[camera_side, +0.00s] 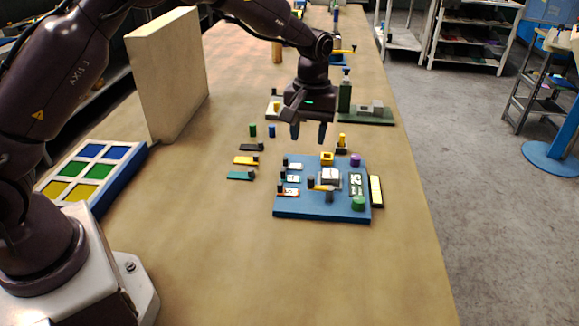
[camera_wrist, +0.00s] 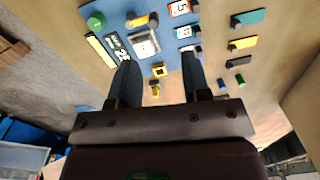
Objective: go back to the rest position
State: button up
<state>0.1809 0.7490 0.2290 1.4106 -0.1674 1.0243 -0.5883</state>
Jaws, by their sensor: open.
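My gripper (camera_side: 308,130) is open and empty, held in the air above and behind the blue board (camera_side: 318,214). Its two fingers point down and stand apart. In the wrist view my gripper (camera_wrist: 158,85) shows the board between and beyond its fingers, with nothing between the tips. The board carries several small parts: a white block (camera_side: 331,177), a yellow block (camera_side: 327,158), a purple knob (camera_side: 355,160), a green knob (camera_side: 358,202) and numbered white tiles on the left side.
Black, yellow and teal pieces (camera_side: 241,175) lie left of the board. A tall beige panel (camera_side: 168,75) and a tray with coloured compartments (camera_side: 93,172) stand farther left. A green fixture (camera_side: 366,115) stands behind the board. The front of the table is clear.

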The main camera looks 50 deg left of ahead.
jog(key=s+r+m+t, duration=0.2)
jog(key=s+r, duration=0.3)
jog(key=s, duration=0.4)
jog(key=s+a+r+m+t, duration=0.1)
jog(key=s+r+m+t, duration=0.1)
jog(key=s+r, duration=0.4)
jog(key=s+r+m+t, duration=0.1)
jog(key=s+r+m, duration=0.2)
jog(key=s, duration=1)
notch_tip(320, 180, up, 3)
jog(key=shift+s+a+f+m+t, duration=0.1)
jog(key=shift+s+a+m+t, duration=0.05)
jog(key=shift+s+m+t, duration=0.2)
